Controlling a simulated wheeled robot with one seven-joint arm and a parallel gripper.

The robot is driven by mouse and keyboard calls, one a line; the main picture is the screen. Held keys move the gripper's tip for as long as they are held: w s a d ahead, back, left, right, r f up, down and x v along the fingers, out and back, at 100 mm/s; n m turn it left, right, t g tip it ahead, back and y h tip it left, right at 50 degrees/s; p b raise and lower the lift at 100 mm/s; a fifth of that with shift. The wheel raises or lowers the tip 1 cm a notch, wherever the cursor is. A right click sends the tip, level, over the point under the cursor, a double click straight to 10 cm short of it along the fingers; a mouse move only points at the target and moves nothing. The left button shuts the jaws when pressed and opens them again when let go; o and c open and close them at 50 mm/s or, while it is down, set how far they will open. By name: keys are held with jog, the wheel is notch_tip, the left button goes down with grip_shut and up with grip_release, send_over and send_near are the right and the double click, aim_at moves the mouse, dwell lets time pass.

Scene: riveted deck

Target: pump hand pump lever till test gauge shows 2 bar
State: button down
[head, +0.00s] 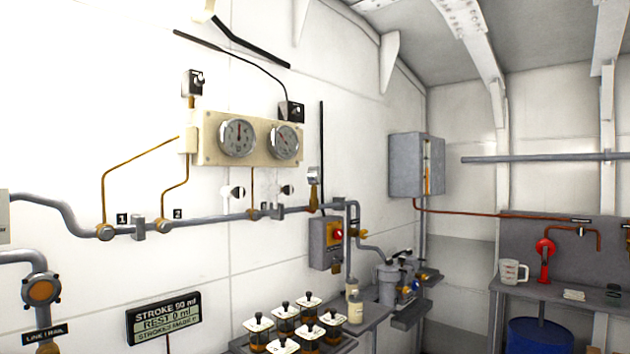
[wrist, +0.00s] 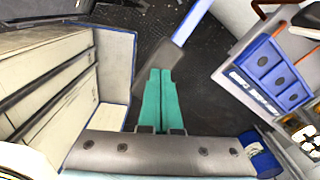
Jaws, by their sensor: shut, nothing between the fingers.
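Two round dial gauges, a left one (head: 238,137) and a right one (head: 284,142), sit on a cream panel on the left wall in the head view. The left needle looks near upright and the right one leans up-left. Their numbers are too small to read, and I cannot tell which is the test gauge. A red fitting with a round head (head: 544,250) stands on the right bench; I cannot tell whether it is the hand pump. No lever is clearly seen. My gripper (wrist: 160,71) shows as two teal fingers, side by side and empty, in the wrist view.
Glass jars (head: 283,318) stand on a shelf below the gauges. A blue bin (wrist: 270,75) is right in the wrist view.

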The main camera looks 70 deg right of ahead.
jog(key=shift+r, duration=0.1)
dwell(0.5)
jog(key=shift+r, duration=2.4)
